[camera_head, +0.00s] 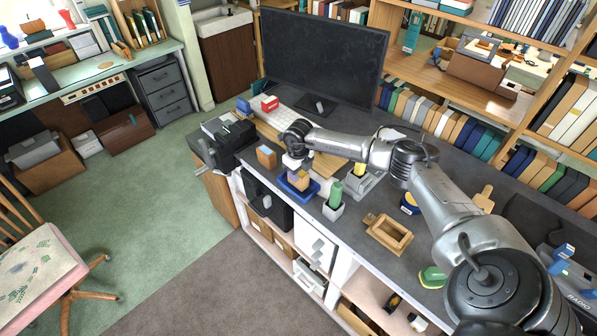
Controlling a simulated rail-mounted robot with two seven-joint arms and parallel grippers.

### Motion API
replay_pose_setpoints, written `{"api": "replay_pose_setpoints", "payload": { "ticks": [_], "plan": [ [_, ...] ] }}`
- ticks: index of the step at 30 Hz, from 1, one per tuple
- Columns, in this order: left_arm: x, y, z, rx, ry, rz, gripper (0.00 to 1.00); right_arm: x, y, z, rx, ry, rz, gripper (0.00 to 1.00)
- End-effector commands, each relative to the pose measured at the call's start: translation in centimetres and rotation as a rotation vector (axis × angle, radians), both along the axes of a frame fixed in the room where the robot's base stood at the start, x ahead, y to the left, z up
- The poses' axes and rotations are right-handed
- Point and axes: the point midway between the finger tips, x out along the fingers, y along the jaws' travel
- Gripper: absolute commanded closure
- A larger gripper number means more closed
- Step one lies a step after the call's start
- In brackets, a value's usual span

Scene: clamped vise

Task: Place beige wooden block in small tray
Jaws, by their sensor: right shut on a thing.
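My right gripper (297,168) reaches in from the right side of the camera_head view and points down near the front edge of the dark bench. It is shut on a beige wooden block (301,181). The block is at the small blue tray (287,192), within or just above its rim; I cannot tell whether it touches the tray floor. The gripper hides part of the block and the tray's far side. My left gripper is not in view.
A black vise (232,140) is clamped at the bench's left end. An orange-brown block (266,156) stands left of the tray. A white pot with a green cylinder (334,195) is close on the right. A wooden tray (389,235) lies farther right. A monitor (323,62) stands behind.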

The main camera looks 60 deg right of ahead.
Motion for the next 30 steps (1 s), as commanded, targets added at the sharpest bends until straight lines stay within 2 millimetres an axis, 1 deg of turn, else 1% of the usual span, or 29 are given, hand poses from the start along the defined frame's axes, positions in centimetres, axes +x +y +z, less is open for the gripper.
{"api": "replay_pose_setpoints", "payload": {
  "ticks": [1, 4, 16, 17, 18, 24, 30],
  "plan": [
    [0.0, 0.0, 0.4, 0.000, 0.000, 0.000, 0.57, 0.0, 0.1, -0.3, 0.001, 0.002, 0.000, 0.84],
    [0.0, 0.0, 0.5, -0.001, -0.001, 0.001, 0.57, 0.0, 0.0, -0.9, 0.000, 0.000, 0.000, 0.84],
    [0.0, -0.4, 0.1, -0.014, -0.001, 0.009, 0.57, 0.0, 0.0, -1.4, 0.000, -0.001, 0.000, 0.84],
    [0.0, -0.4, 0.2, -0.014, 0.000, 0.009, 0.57, 0.0, 0.0, -1.3, 0.000, -0.001, 0.000, 0.55],
    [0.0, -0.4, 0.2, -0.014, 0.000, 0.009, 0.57, 0.0, 0.0, -1.3, 0.000, -0.001, 0.000, 0.51],
    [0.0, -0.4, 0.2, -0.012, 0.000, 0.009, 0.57, 0.0, 0.0, -1.2, 0.000, -0.001, 0.000, 0.32],
    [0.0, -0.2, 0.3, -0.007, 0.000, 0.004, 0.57, 0.0, 0.0, -1.2, 0.000, -0.001, 0.000, 0.32]
  ]
}}
